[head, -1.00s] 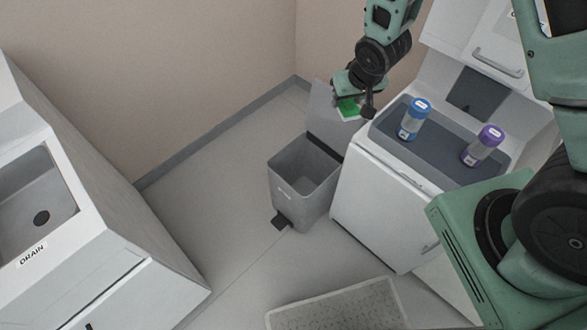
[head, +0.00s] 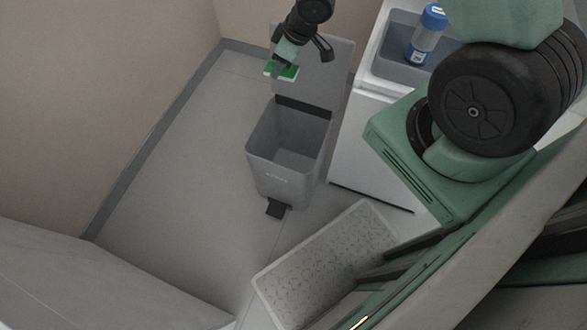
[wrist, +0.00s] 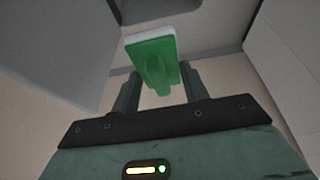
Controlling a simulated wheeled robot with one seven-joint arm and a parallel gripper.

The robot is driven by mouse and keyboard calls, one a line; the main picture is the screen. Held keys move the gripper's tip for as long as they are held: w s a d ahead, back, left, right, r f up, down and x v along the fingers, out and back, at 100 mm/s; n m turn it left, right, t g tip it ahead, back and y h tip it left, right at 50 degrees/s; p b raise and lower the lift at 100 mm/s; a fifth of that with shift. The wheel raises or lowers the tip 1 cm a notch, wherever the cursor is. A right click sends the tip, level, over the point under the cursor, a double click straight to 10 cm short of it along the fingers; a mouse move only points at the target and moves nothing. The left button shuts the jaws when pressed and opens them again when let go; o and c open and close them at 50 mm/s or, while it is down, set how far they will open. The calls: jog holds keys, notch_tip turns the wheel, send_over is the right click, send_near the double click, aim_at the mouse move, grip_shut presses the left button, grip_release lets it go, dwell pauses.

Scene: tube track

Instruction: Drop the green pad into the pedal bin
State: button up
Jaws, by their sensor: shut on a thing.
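The green pad (head: 283,72) has a pale underside and is held in my gripper (head: 281,66). In the wrist view the pad (wrist: 153,57) sits between the two fingers of my gripper (wrist: 157,80), which is shut on its raised grip. The grey pedal bin (head: 284,160) stands on the floor with its lid (head: 322,68) raised and its opening facing up. In the head view the pad shows in front of the raised lid's left part, above and behind the bin's opening. The bin's inside looks empty.
A white cabinet (head: 369,150) stands right of the bin, with a blue-capped bottle (head: 427,35) in its grey basin. A patterned grey mat (head: 325,258) lies on the floor in front. The floor (head: 190,190) left of the bin is clear.

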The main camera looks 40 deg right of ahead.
notch_tip(320, 180, down, 23)
jog(key=s+d+n+g+y+b, duration=0.1)
jog(key=n+b, duration=0.4)
jog(key=b, duration=1.4)
jog(key=shift+s+d+n+g+b, duration=0.35)
jog(key=shift+s+d+n, duration=0.1)
jog(key=shift+d, duration=0.3)
jog(key=shift+r+y, duration=0.1)
jog(key=shift+y, duration=0.2)
jog(key=o, duration=1.1)
notch_tip(320, 180, up, 10)
jog(key=p, duration=0.7)
